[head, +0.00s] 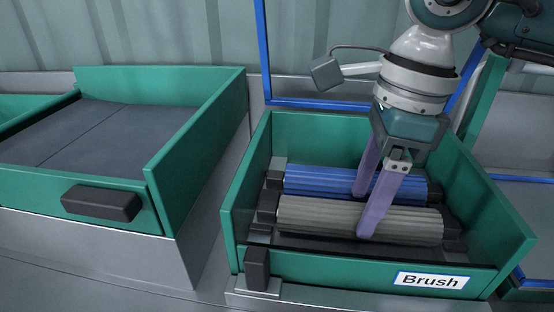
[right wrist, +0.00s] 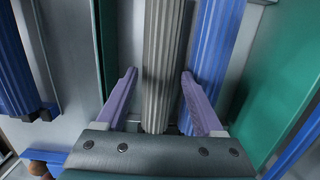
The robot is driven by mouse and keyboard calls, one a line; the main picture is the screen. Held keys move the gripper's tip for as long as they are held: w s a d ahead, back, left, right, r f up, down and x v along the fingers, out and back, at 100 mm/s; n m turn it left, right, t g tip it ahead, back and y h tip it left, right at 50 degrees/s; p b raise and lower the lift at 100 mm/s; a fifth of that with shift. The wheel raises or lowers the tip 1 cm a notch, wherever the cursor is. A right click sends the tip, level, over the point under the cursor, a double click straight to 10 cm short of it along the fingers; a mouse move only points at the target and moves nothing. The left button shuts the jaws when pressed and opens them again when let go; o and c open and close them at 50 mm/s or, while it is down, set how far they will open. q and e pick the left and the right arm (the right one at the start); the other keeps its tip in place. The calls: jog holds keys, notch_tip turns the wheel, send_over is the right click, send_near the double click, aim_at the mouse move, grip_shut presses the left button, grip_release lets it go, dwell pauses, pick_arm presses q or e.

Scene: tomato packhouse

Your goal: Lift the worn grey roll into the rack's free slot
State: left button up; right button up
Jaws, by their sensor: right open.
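The grey ribbed roll (head: 310,219) lies in the front part of the green box labelled Brush, parallel to a blue ribbed roll (head: 310,184) behind it. My right gripper (head: 363,214) comes down from above with its purple fingers open, one on each side of the grey roll. In the right wrist view the grey roll (right wrist: 163,60) runs between the open fingers (right wrist: 158,74), and the blue roll (right wrist: 218,45) is to the right. I cannot tell whether the fingers touch the grey roll. I cannot make out the rack's free slot. My left gripper is out of view.
The green box (head: 232,215) has raised walls around the rolls and a Brush label (head: 431,280) on its front. A green-walled conveyor bed (head: 100,128) stands to the left. Blue frame bars (head: 262,45) stand behind. Another blue roll (right wrist: 25,60) shows at the wrist view's left edge.

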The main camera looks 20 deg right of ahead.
aim_at(363, 208)
jog(key=shift+a+f, duration=0.15)
jog(key=shift+f, duration=1.35)
grip_shut()
